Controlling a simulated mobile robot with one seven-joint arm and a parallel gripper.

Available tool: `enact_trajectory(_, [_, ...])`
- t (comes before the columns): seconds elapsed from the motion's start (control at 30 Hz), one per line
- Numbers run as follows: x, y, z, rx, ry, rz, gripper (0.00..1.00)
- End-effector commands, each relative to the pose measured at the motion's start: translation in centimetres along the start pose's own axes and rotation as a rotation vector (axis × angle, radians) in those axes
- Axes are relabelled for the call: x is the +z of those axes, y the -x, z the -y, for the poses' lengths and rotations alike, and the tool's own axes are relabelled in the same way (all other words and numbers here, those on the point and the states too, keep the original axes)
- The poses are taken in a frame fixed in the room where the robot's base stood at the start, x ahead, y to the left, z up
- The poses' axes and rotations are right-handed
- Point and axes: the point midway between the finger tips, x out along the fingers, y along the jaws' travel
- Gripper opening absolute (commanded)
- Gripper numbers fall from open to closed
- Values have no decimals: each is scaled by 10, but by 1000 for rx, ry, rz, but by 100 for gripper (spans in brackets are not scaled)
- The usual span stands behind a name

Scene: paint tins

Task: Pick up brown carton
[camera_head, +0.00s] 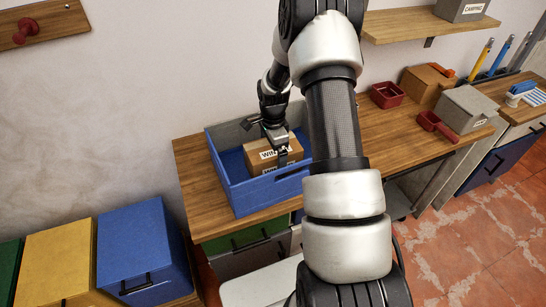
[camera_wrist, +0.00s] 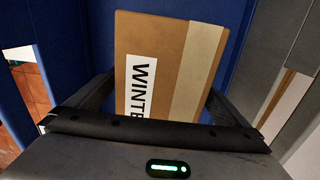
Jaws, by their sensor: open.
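The brown carton (camera_head: 262,154) sits inside the blue open crate (camera_head: 221,177) on the wooden bench. It has a white label starting "WIN" on it. In the wrist view the carton (camera_wrist: 187,64) fills the middle, with its label and a paler tape strip showing. My gripper (camera_head: 282,150) is above the carton in the crate, at its right side. In the wrist view my gripper (camera_wrist: 160,105) has its fingers apart, one on each side of the carton. The lower part of the carton is hidden by the gripper body. I cannot tell whether the fingers touch it.
The crate walls stand close around the carton. On the bench (camera_head: 205,216) to the right are red trays (camera_head: 387,95), another brown box (camera_head: 422,84) and a grey box (camera_head: 464,109). A shelf (camera_head: 410,24) hangs above. Blue (camera_head: 142,250) and yellow (camera_head: 60,262) boxes stand lower left.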

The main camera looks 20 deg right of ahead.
Motion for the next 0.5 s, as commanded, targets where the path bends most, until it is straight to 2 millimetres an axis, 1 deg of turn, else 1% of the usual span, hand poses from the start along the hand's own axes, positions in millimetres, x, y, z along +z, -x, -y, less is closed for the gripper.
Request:
enact_trajectory(0.1, [0,0,0,-1,0,0,100])
enact_trajectory(0.13, [0,0,0,-1,0,0,98])
enact_trajectory(0.37, [0,1,0,-1,0,0,60])
enact_trajectory(0.4, [0,1,0,-1,0,0,53])
enact_trajectory(0.47, [0,1,0,-1,0,0,43])
enact_trajectory(0.5, [0,2,1,-2,0,-1,41])
